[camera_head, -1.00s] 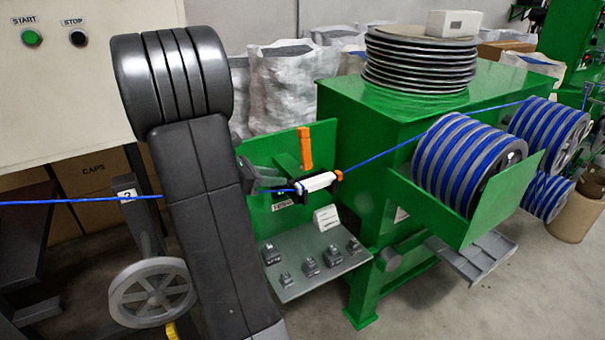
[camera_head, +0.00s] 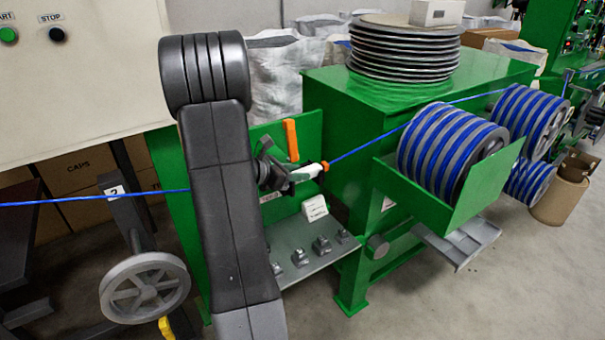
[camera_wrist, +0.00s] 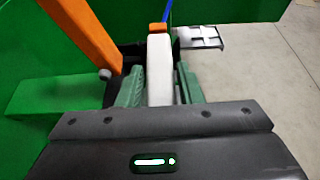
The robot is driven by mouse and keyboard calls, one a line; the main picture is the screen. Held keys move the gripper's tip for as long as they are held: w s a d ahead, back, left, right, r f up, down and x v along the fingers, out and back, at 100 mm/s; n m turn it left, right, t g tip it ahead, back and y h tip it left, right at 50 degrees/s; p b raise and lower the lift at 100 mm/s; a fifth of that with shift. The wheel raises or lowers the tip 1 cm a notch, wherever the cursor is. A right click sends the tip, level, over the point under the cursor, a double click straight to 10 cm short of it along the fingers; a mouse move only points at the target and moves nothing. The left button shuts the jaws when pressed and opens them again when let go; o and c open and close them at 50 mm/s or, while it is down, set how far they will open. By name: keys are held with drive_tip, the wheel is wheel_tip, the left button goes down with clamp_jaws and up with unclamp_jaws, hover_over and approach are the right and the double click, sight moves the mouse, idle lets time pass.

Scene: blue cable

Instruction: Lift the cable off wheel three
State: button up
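The blue cable (camera_head: 85,198) runs from the left edge, behind my dark arm, to a white holder with an orange end (camera_head: 302,174), then up to the blue-wound reels. My gripper (camera_head: 280,178) is at the near end of the holder. In the wrist view, the white holder (camera_wrist: 160,70) lies between my green-padded fingers (camera_wrist: 160,88), which stand apart; contact is unclear. The cable (camera_wrist: 166,12) leaves its far end. A grey spoked wheel (camera_head: 145,287) stands below a post with a "2" label. I cannot make out a wheel labelled three; my arm hides part of the cable.
An upright orange lever (camera_head: 291,140) stands just behind my gripper, close on the left in the wrist view (camera_wrist: 80,38). A grey shelf with small metal blocks (camera_head: 318,262) lies below. The green machine (camera_head: 335,112) and reels (camera_head: 450,150) are to the right. Open floor lies front right.

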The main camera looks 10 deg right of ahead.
drive_tip(key=shift+x, duration=0.8)
drive_tip(key=shift+c, duration=0.2)
drive_tip(key=c, duration=0.5)
drive_tip(key=shift+r, duration=0.15)
